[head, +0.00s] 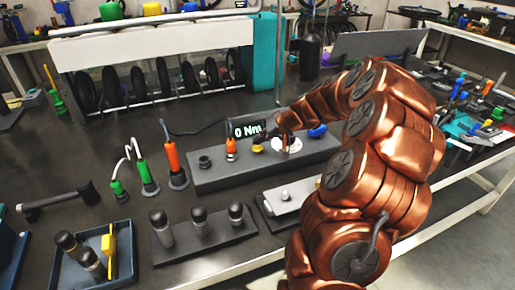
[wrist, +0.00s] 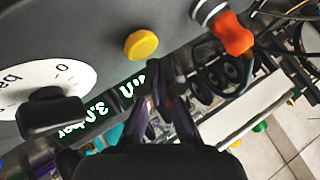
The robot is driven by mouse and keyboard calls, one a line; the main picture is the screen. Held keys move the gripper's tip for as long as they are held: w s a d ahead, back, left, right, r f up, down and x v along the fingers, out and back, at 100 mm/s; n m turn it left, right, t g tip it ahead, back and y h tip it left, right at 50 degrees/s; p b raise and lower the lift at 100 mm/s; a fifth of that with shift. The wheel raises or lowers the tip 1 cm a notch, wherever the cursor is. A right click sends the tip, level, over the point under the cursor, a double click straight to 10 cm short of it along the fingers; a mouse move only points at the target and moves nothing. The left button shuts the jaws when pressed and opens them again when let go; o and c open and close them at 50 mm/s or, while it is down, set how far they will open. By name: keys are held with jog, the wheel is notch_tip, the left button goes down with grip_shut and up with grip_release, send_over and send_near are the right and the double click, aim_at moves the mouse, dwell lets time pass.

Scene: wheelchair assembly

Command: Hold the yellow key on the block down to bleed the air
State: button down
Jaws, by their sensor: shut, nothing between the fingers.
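The grey block (head: 215,176) lies on the dark bench, and its face fills the upper left of the wrist view. The round yellow key (head: 257,149) sits on it between an orange knob (head: 231,145) and a white dial (head: 287,146). In the wrist view the yellow key (wrist: 141,44) is uncovered, above and left of my fingertips. My gripper (wrist: 165,78) is shut and empty, apart from the key. In the head view my gripper is small and dark above the dial, its fingertips hard to make out.
A display (head: 247,129) reads 0 Nm behind the block; a 3.0 bar reading (wrist: 85,118) shows in the wrist view. The orange knob (wrist: 232,33) and a black part (wrist: 50,112) over the dial flank the key. Black cylinders (head: 200,221) stand in front, with a blue tray (head: 122,270) at left.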

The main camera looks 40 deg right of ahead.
aim_at(259, 148)
jog(key=shift+f+b, duration=0.4)
jog(key=shift+f+b, duration=0.45)
dwell(0.7)
jog(key=shift+r, duration=0.1)
dwell(4.5)
jog(key=shift+r, duration=0.8)
jog(key=shift+r+p, duration=1)
jog(key=shift+r, duration=1.5)
